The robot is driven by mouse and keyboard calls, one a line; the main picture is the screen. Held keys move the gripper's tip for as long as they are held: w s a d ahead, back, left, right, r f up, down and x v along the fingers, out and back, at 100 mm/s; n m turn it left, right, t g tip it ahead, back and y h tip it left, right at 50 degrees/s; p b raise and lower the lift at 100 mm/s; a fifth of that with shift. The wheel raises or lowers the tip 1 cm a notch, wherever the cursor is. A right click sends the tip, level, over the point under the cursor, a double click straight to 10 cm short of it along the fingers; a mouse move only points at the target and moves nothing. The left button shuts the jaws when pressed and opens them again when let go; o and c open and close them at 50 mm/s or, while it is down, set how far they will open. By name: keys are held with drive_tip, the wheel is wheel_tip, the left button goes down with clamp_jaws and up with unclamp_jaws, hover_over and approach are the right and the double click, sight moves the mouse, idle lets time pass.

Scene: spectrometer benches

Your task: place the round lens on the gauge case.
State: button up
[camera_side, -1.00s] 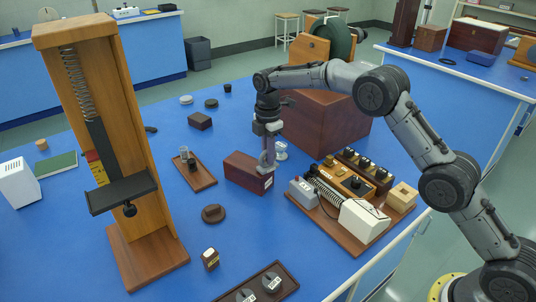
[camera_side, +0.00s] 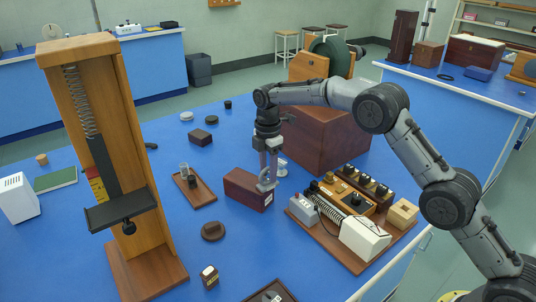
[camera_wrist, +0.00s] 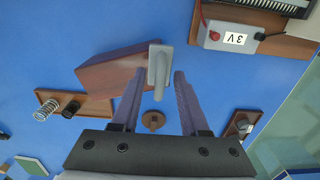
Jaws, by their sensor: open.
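The round lens (camera_side: 266,183) is a grey disc standing on edge at the right end of the gauge case, a dark red-brown box (camera_side: 240,187) on the blue bench. In the wrist view the lens (camera_wrist: 158,66) shows nearly edge-on, over the right end of the case (camera_wrist: 113,70). It appears to rest on the case top, though its contact is hard to make out. My gripper (camera_wrist: 158,74) is open, with one finger on each side of the lens and visible gaps. In the side view my gripper (camera_side: 269,172) points down over that end.
A wooden board with a white meter (camera_side: 364,238) and a grey 3 V box (camera_side: 303,211) stands to the right. A large red-brown box (camera_side: 325,130) is behind. A small tray (camera_side: 203,196) and brown disc (camera_side: 213,231) lie left and in front. A tall spring stand (camera_side: 138,200) is at left.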

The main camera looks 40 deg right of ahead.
sight(268, 167)
wheel_tip(268, 167, up, 10)
drive_tip(key=shift+r, duration=0.25)
drive_tip(key=s+d+r+m+t, duration=0.2)
drive_tip(key=s+r+m, duration=0.4)
drive_tip(key=s, duration=0.5)
drive_tip(key=s+d+r+m+t, duration=0.1)
drive_tip(key=s+d+r+m, duration=0.25)
drive_tip(key=s+r, duration=0.55)
drive_tip(key=s+f+m+t, duration=0.1)
drive_tip(key=s+f+m, duration=0.3)
drive_tip(key=s, duration=0.7)
drive_tip(key=s+f+m+t, duration=0.1)
drive_tip(key=s+f+m, duration=0.3)
drive_tip(key=s, duration=0.7)
wheel_tip(268, 167, down, 2)
drive_tip(key=shift+s+d+f+t, duration=0.1)
drive_tip(key=shift+s+d+t, duration=0.2)
drive_tip(key=shift+d, duration=0.15)
drive_tip(key=shift+m, duration=0.25)
